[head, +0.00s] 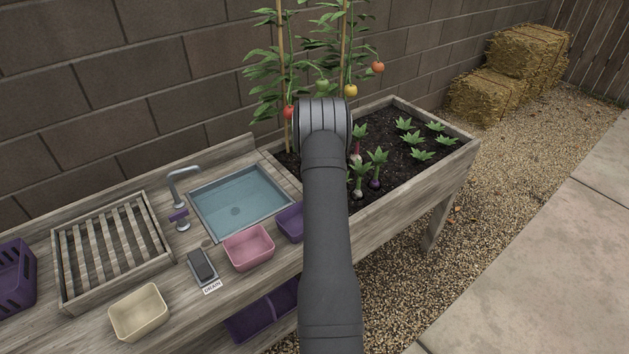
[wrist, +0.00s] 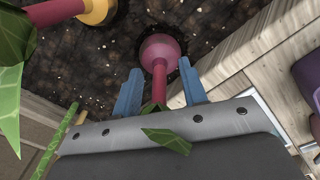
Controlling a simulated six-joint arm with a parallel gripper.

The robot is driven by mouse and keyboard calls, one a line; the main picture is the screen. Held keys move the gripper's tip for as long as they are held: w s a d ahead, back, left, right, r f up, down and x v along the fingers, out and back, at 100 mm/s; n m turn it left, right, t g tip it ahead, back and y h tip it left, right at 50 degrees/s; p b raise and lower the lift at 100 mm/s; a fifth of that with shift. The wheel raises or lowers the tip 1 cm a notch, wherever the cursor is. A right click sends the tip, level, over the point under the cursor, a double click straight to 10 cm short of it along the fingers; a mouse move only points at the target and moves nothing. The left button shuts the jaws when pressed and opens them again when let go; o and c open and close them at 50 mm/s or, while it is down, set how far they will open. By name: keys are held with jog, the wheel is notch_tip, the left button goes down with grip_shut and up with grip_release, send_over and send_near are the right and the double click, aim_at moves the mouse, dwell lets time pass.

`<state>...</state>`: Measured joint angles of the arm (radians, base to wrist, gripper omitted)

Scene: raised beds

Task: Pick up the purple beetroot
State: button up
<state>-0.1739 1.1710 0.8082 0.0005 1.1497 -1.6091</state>
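In the head view, a plant with a dark purple root top (head: 375,184) stands upright in the soil of the raised bed. A pale root (head: 357,194) stands just left of it, and a red root (head: 354,158) stands farther back. My arm hides the gripper in the head view. I cannot tell which head-view root this is.
A yellow root (wrist: 96,10) is close by at upper left in the wrist view. The bed's wooden wall (wrist: 232,62) runs along the right. Staked tomato plants (head: 330,60) rise behind my arm. A sink (head: 240,200) and a pink bin (head: 248,246) are on the bench.

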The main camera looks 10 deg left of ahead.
grip_shut()
jog(key=shift+r, duration=0.15)
